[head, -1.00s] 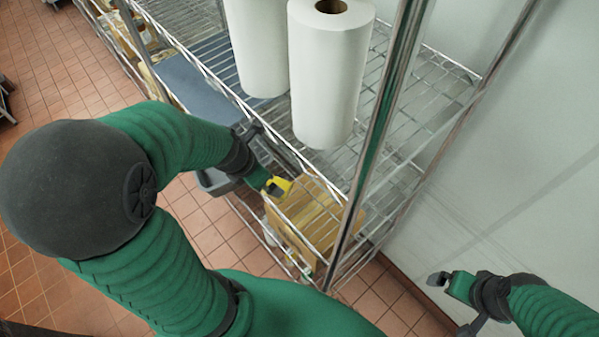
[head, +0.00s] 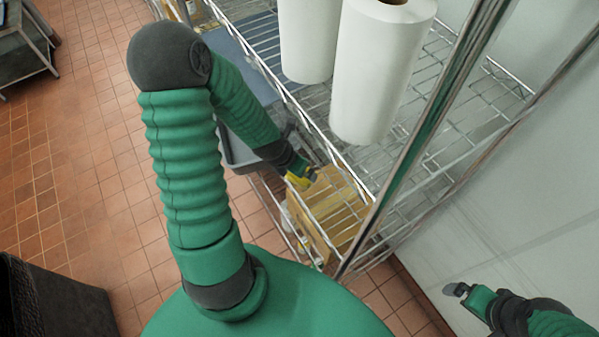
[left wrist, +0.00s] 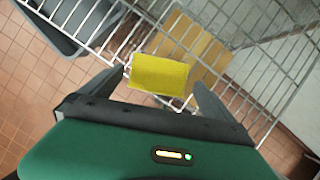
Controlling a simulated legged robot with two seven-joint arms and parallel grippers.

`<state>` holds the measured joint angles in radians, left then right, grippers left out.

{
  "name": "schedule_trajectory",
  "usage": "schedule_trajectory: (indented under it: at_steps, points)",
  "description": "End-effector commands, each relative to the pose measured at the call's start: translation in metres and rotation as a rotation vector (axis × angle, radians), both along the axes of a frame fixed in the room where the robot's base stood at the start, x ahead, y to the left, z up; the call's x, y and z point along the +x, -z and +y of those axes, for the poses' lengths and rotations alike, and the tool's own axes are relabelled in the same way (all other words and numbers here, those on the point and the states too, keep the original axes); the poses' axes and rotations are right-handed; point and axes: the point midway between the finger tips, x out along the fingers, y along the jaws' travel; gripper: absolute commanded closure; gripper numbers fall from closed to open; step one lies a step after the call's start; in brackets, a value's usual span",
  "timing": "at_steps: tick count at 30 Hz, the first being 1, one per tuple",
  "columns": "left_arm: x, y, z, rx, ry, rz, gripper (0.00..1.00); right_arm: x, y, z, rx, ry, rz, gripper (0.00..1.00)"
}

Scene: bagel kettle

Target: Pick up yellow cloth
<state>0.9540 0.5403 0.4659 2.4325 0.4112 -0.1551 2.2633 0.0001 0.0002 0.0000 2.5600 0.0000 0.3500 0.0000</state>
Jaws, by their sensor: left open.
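The yellow cloth (left wrist: 158,76) shows in the left wrist view as a flat yellow patch between the two spread fingers of my left gripper (left wrist: 160,84). The fingers are apart, one on each side of it. In the head view the cloth (head: 298,182) is a small yellow patch at the shelf's front edge, partly hidden by my left gripper (head: 303,176). I cannot tell whether the fingers touch it. My right gripper (head: 457,290) is at the lower right, near the wall and away from the cloth; its jaw state is unclear.
A wire shelf (head: 440,120) carries two paper towel rolls (head: 378,75). A metal post (head: 425,140) stands right of my left gripper. A cardboard-coloured box (head: 338,215) sits below the wire. A grey bin (head: 240,150) is left of it. The tiled floor (head: 80,190) is open at left.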

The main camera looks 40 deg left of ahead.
Motion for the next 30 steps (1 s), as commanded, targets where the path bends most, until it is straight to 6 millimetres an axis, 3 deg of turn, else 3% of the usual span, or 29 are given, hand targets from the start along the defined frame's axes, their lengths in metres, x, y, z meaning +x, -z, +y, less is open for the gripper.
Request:
schedule_trajectory:
  at_steps: [6,14,26,30]
  points:
    - [0.009,0.032,-0.001,-0.004,0.0,0.003,0.0,0.0,-0.009,0.0,0.0,0.0,0.0,0.0]
    - [0.011,0.038,0.001,0.0,0.0,0.001,0.0,0.0,-0.009,0.0,0.0,0.0,0.0,0.0]
    - [0.011,0.038,0.001,0.0,0.0,0.001,0.5,0.0,-0.009,0.0,0.0,0.0,0.0,0.0]
    - [0.011,0.038,0.001,0.0,0.0,0.001,0.51,0.0,-0.009,0.0,0.0,0.0,0.0,0.0]
